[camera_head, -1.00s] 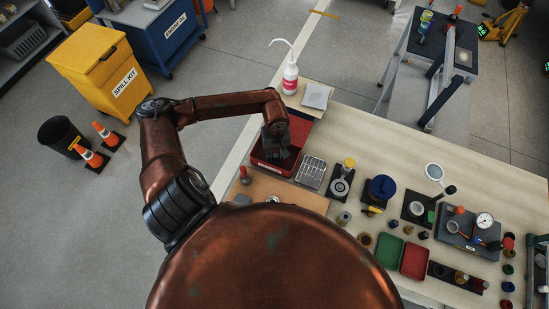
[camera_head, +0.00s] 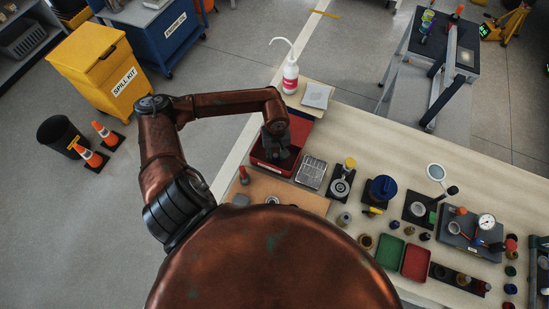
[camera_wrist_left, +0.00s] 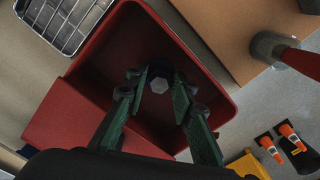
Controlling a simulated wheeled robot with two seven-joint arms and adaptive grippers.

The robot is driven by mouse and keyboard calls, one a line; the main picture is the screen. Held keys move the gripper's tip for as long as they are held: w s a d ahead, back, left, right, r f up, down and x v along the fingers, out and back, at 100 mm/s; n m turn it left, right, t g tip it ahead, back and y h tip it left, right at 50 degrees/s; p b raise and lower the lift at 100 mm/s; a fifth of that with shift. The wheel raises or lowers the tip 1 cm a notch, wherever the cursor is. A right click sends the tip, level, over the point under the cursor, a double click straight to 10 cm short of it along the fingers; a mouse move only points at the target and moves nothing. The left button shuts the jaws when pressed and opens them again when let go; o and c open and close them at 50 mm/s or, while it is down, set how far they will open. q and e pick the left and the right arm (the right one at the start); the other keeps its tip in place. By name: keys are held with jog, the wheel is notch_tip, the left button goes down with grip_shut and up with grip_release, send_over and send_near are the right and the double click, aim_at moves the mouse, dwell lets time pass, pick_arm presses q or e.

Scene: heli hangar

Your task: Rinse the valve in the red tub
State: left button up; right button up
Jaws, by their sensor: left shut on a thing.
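The red tub (camera_head: 263,167) stands at the left end of the workbench. My left gripper (camera_head: 279,153) points down into it and hides part of its inside. In the left wrist view the gripper (camera_wrist_left: 160,90) has its two green-padded fingers on either side of a dark valve (camera_wrist_left: 159,86) with a pale hexagonal face, and is shut on it. The valve is inside the outline of the tub (camera_wrist_left: 212,88); I cannot tell whether it touches the floor. In the head view the valve is hidden by the gripper. My right gripper is not in view.
A wire basket (camera_head: 311,172) stands close to the right of the tub. A white wash bottle (camera_head: 290,78) stands behind it. A brown board (camera_head: 300,197) lies in front. Green (camera_head: 389,250) and red (camera_head: 415,262) trays and several small parts fill the bench to the right.

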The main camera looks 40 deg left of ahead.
aim_at(274, 155)
pick_arm(q)
jog(key=shift+s+a, duration=0.1)
jog(key=shift+a, duration=0.2)
jog(key=shift+r, duration=0.2)
dwell(0.4)
jog(key=shift+r, duration=0.2)
jog(key=shift+r+p, duration=0.5)
jog(key=shift+r, duration=0.6)
jog(key=shift+r+p, duration=1.2)
jog(key=shift+r, duration=1.65)
